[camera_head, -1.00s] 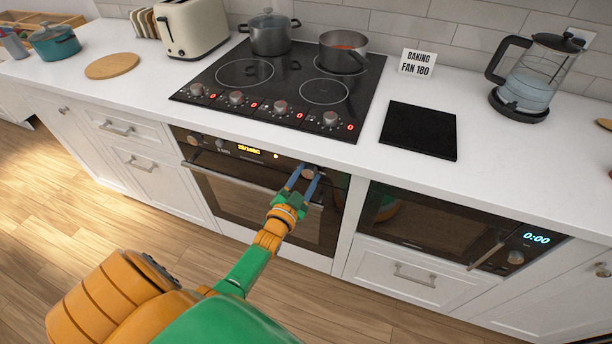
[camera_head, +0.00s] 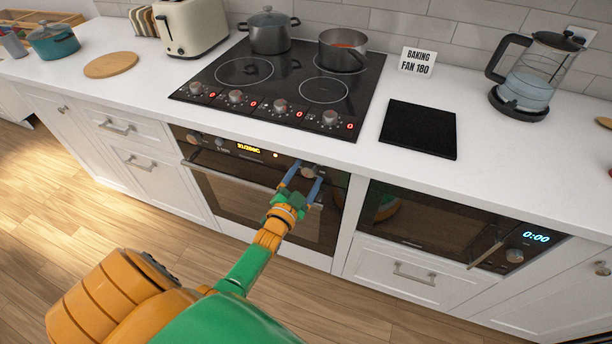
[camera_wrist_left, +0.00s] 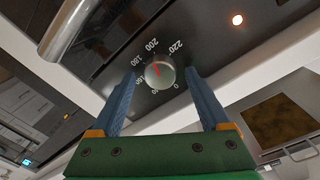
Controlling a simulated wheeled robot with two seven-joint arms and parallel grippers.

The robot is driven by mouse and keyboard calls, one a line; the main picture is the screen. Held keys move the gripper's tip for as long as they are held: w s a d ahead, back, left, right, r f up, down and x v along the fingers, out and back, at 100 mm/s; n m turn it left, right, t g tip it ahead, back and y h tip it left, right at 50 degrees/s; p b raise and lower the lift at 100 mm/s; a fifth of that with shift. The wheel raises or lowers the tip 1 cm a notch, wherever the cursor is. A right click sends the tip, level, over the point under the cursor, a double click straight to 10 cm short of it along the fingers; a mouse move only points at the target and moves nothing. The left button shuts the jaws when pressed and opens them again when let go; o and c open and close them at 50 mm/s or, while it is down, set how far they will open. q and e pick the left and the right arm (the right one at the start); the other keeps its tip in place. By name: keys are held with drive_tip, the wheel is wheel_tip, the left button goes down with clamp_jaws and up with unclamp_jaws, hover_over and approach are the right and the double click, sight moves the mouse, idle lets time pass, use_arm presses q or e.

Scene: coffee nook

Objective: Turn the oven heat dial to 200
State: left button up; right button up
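The oven heat dial (camera_head: 309,172) is a round silver knob at the right of the oven's black control panel. In the left wrist view the dial (camera_wrist_left: 160,74) has a red mark pointing up and left, toward the 200 print. My left gripper (camera_head: 305,173) is open, with its blue fingers on either side of the dial. In the wrist view gaps show between the dial and both fingers (camera_wrist_left: 160,78). The yellow oven display (camera_head: 249,148) is small and appears to end in 200C. My right gripper is not in view.
The oven handle (camera_head: 235,178) runs below the panel. A sign (camera_head: 417,63) reads "BAKING FAN 180". A microwave (camera_head: 440,225) is to the right.

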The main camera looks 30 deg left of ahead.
use_arm(q)
drive_tip(key=s+d, duration=0.1)
drive_tip(key=s, duration=0.6)
drive_tip(key=shift+d+p, duration=0.15)
drive_tip(key=shift+p, duration=0.3)
